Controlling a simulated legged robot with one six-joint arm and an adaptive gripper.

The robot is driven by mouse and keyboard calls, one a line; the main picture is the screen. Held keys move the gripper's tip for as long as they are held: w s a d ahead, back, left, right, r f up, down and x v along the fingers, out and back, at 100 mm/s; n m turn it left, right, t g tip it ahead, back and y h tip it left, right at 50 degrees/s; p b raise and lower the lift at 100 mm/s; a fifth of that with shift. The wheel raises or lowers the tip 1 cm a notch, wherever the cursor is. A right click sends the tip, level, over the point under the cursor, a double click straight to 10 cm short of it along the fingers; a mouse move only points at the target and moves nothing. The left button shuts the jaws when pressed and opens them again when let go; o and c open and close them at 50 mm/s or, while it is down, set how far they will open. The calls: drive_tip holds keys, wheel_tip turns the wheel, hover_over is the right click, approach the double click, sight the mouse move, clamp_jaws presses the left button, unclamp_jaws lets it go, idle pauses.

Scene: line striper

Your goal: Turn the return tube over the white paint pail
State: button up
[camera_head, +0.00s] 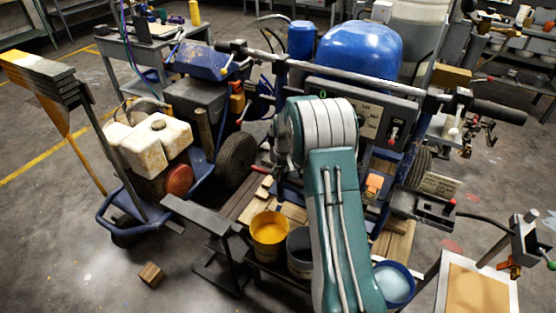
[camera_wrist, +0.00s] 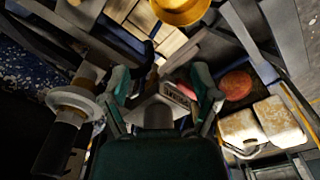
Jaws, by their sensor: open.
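A blue pail (camera_head: 411,268) holding pale, whitish paint stands right of my arm in the head view. A pail of yellow paint (camera_head: 256,241) and a dark grey pail (camera_head: 292,262) stand left of the arm. My gripper (camera_wrist: 162,84) is open in the wrist view, its teal fingers apart. A dark curved piece (camera_wrist: 151,57) and a labelled plate (camera_wrist: 178,92) show between or beyond the fingers; I cannot tell whether the curved piece is the return tube. In the head view my arm hides the gripper and part of the machine.
The line striper's blue tank (camera_head: 355,48) and handlebar rise behind my arm. A small engine cart (camera_head: 150,145) stands left. A dark stepped stand (camera_head: 207,214) and a wooden block (camera_head: 151,275) are in front. A collared cylinder (camera_wrist: 72,105) is left of the fingers. Front-left floor is mostly clear.

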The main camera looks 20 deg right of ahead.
drive_tip(key=s+a+r, duration=0.3)
drive_tip(key=r, duration=0.7)
drive_tip(key=shift+a+t, duration=0.35)
drive_tip(key=shift+t, duration=0.05)
drive_tip(key=shift+f, duration=0.1)
